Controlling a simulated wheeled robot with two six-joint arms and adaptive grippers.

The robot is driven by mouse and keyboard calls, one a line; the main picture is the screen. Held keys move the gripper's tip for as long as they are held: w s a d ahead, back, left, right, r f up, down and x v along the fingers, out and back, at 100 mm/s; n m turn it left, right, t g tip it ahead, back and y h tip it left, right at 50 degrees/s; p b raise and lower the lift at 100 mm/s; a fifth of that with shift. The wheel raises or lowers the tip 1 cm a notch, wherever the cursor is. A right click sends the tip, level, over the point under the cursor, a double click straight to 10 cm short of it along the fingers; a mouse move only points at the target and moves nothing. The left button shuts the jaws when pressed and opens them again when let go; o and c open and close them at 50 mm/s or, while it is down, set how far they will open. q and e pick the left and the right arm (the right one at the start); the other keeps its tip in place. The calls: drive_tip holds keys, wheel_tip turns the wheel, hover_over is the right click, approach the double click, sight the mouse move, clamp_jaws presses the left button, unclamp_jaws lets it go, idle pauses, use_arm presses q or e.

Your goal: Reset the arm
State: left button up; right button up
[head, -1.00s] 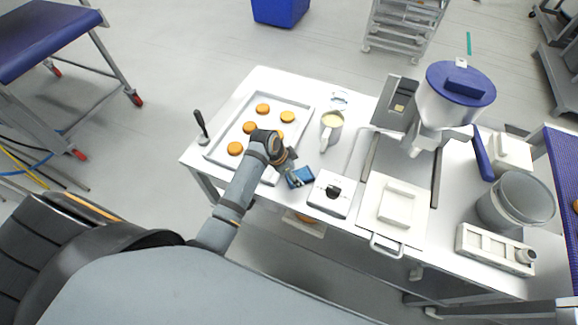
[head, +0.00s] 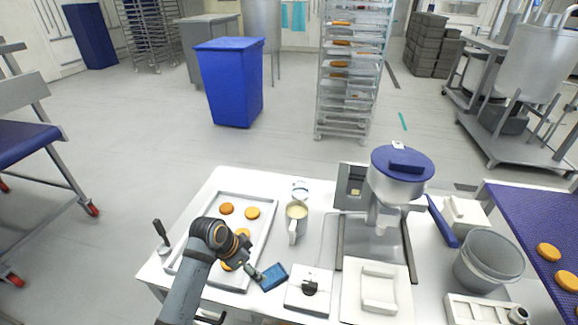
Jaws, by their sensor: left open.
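My left arm comes in from the lower left in the head view and reaches over the tray. My left gripper (head: 256,275) is open at the tray's lower right corner, beside a small blue block (head: 273,277) on the table. I cannot tell whether it touches the block. The tray (head: 268,240) holds several orange-brown rounds (head: 252,213), some partly hidden by my arm. My right gripper is not in view.
The white table (head: 331,206) also bears a jug (head: 296,222), a white box with a black knob (head: 309,289), a machine with a blue-lidded hopper (head: 402,165) and a grey bucket (head: 487,262). A blue conveyor (head: 530,225) with rounds stands right. A blue bin (head: 230,85) and rack (head: 350,70) stand behind.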

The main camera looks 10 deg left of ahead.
use_arm(q)
drive_tip(key=s+a+f+n+y, duration=0.1)
drive_tip(key=s+a+n+y, duration=0.2)
drive_tip(key=s, duration=0.5)
drive_tip(key=s+a+n+y, duration=0.1)
drive_tip(key=s+a+n, duration=0.2)
drive_tip(key=s+n, duration=0.4)
drive_tip(key=s+a+f+m, duration=0.1)
drive_tip(key=s+f, duration=0.1)
drive_tip(key=f, duration=1.2)
drive_tip(key=s+a+f, duration=0.1)
drive_tip(key=s+f, duration=0.1)
drive_tip(key=f, duration=1.1)
drive_tip(key=s+a+f+g, duration=0.1)
drive_tip(key=s+f, duration=1.4)
drive_tip(key=s, duration=0.2)
drive_tip(key=shift+s+g, duration=0.4)
drive_tip(key=shift+a, duration=0.1)
